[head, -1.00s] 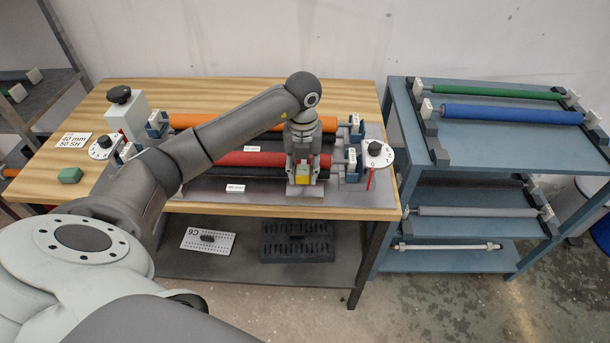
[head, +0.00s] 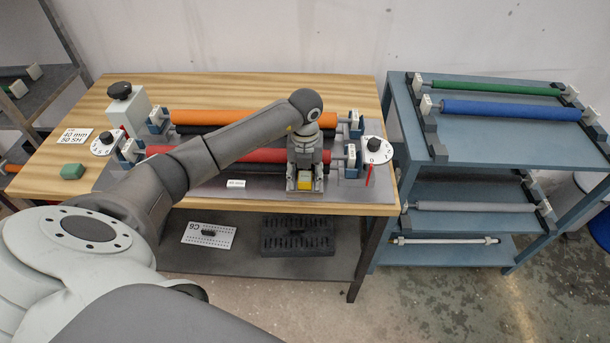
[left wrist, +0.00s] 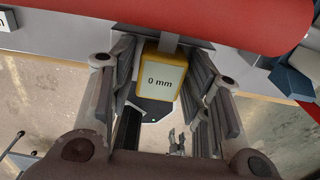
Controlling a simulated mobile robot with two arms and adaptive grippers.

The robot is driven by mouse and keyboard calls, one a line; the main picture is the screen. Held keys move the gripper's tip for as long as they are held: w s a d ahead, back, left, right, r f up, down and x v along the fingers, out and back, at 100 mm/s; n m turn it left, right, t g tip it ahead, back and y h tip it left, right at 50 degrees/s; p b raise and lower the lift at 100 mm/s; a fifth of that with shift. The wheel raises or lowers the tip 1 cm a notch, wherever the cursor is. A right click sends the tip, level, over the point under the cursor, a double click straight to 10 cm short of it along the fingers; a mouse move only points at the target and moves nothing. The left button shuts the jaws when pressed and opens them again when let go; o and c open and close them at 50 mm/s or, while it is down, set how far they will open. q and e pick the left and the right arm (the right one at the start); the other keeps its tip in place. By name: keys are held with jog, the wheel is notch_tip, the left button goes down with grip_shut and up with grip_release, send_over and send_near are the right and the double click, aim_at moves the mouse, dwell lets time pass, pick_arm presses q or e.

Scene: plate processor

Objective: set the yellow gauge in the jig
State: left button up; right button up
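The yellow gauge (head: 305,182) is a small block in front of the red roller (head: 210,155). In the left wrist view the gauge (left wrist: 163,76) has a pale face reading "0 mm" and a grey stem at its top reaching to the edge below the red roller (left wrist: 220,20). The jig is the grey base (head: 210,190) with rollers. A small grey claw with parted prongs, seemingly my right gripper (left wrist: 176,142), shows low in the left wrist view.
White dials with black knobs stand at the left (head: 105,144) and right (head: 374,150) of the base. An orange roller (head: 215,118) lies behind. A green block (head: 72,172) lies on the table's left. A blue rack (head: 480,150) with rollers stands at the right.

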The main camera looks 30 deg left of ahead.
aim_at(305, 176)
pick_arm(q)
jog(key=shift+o, duration=0.5)
jog(key=shift+r, duration=0.55)
notch_tip(305, 176, up, 12)
jog(key=b, duration=0.2)
jog(key=shift+f+b, duration=0.2)
jog(key=shift+b, duration=0.15)
